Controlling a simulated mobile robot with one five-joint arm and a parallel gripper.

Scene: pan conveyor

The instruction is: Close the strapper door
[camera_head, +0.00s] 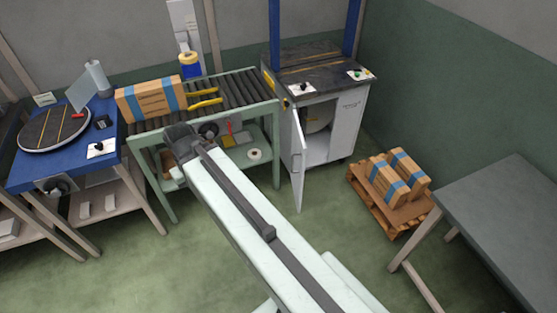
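The strapper (349,118) is a white cabinet with a dark top, standing at the back, right of the roller conveyor. Its door (298,160) hangs open on the left side of the front, swung out toward me and seen nearly edge-on. The dark opening shows a pale round part (319,117) inside. My arm reaches from the bottom of the view up to a dark joint left of the door, in front of the conveyor. My gripper is not visible; whatever lies beyond that joint is hidden. I see no contact with the door.
The roller conveyor (243,88) carries a box (152,100) with blue bands. A blue table (24,178) with a turntable stands left. A pallet (372,207) with boxes and a grey table (507,213) are right. Green floor is clear before the door.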

